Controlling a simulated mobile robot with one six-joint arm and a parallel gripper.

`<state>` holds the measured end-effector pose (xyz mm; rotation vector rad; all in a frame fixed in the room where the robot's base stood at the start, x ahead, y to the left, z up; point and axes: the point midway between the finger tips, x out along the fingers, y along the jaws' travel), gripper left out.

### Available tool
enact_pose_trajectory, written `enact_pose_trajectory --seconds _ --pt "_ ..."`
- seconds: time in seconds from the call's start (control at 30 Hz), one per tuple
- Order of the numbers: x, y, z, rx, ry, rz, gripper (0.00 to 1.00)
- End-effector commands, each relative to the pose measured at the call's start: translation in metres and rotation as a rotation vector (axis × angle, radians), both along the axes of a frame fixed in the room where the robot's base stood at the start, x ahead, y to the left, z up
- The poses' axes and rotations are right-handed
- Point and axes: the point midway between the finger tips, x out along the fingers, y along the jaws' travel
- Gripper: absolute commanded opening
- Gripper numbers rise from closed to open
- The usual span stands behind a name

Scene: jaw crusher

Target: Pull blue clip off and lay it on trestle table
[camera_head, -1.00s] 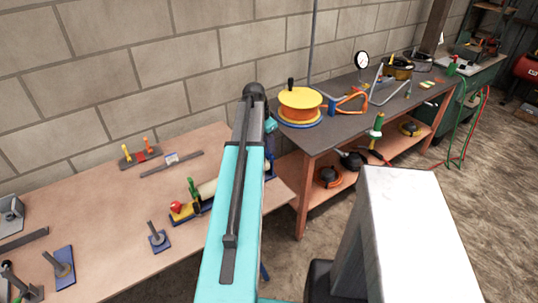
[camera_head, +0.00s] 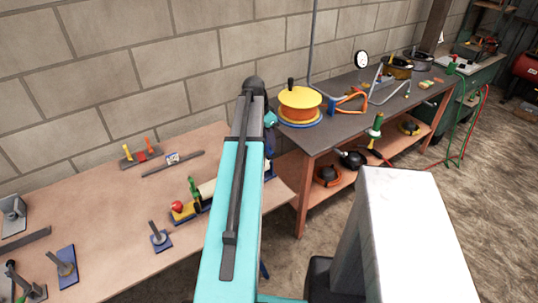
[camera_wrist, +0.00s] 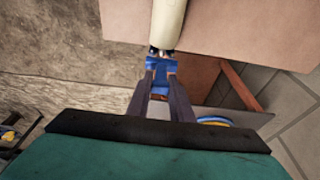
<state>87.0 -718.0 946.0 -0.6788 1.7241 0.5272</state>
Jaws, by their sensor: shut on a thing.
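In the wrist view my gripper (camera_wrist: 161,78) has its two dark fingers closed around the blue clip (camera_wrist: 160,66). The clip is at the end of a cream cylinder (camera_wrist: 168,22), by small dark and shiny metal parts. I cannot tell whether clip and cylinder touch. The cylinder also shows in the head view (camera_head: 207,188), beside my arm. My gripper and the clip are hidden behind my arm there. The light brown table (camera_head: 105,220), which looks like the trestle table, fills the left of the head view. Its edge lies under the cylinder.
On the brown table are a red knob (camera_head: 177,206), a green handle (camera_head: 193,187) and blue-based posts (camera_head: 160,238). A dark workbench (camera_head: 335,135) with a yellow-orange reel (camera_head: 300,103) stands to the right. The table's middle has bare room.

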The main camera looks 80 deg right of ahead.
Motion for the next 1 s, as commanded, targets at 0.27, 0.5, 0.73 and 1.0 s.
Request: enact_pose_trajectory --seconds 0.27,0.5,0.73,1.0 --pt "0.000 0.000 0.008 0.000 0.000 0.000 0.00" --pt "0.000 0.000 0.014 0.000 0.000 0.000 0.00" --pt "-0.001 0.000 0.019 0.000 0.000 -0.001 0.00" --pt "-0.001 0.000 0.020 0.000 0.000 -0.001 0.00"
